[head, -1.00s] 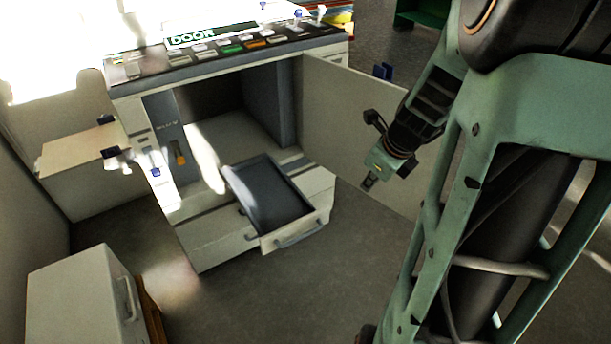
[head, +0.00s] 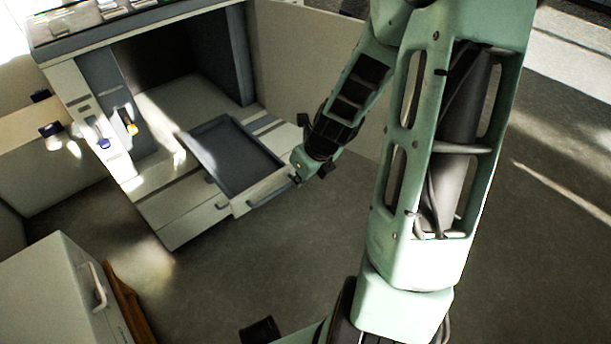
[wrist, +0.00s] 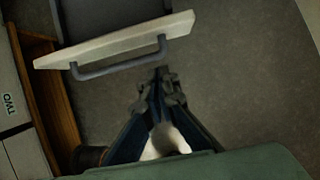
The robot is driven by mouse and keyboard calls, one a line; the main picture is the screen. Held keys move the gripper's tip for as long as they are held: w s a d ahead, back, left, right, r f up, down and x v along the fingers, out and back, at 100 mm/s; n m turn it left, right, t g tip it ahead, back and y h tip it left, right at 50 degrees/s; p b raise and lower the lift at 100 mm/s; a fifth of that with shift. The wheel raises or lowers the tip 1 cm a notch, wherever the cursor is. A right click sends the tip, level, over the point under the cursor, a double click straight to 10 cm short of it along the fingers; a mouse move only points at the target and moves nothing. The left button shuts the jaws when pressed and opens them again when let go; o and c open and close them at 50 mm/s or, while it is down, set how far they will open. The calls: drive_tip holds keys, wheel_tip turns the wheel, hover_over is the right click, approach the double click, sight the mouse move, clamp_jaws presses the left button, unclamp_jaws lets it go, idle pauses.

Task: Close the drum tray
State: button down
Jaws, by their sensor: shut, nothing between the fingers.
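The drum tray (head: 235,154) is a shallow dark grey tray with a pale front and a grey bar handle, pulled out of the lower part of the printer-like machine. In the wrist view its pale front (wrist: 120,40) and handle (wrist: 120,64) lie just ahead of my gripper (wrist: 160,72). My gripper is shut and empty, its fingertips close to the handle's right end; I cannot tell whether they touch. In the head view my gripper (head: 297,178) is at the tray's right front corner, with its fingertips partly hidden.
The machine's open door panel (head: 300,70) stands behind my arm on the right. A pale cabinet with a handle (head: 60,290) stands at the lower left. A side shelf (head: 25,125) juts out on the left. The floor in front of the tray is clear.

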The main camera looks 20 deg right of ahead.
sight(290, 170)
drive_tip(key=shift+w+a, duration=0.3)
drive_tip(key=shift+w, duration=0.6)
drive_tip(key=shift+w+a, duration=0.25)
drive_tip(key=shift+w, duration=0.75)
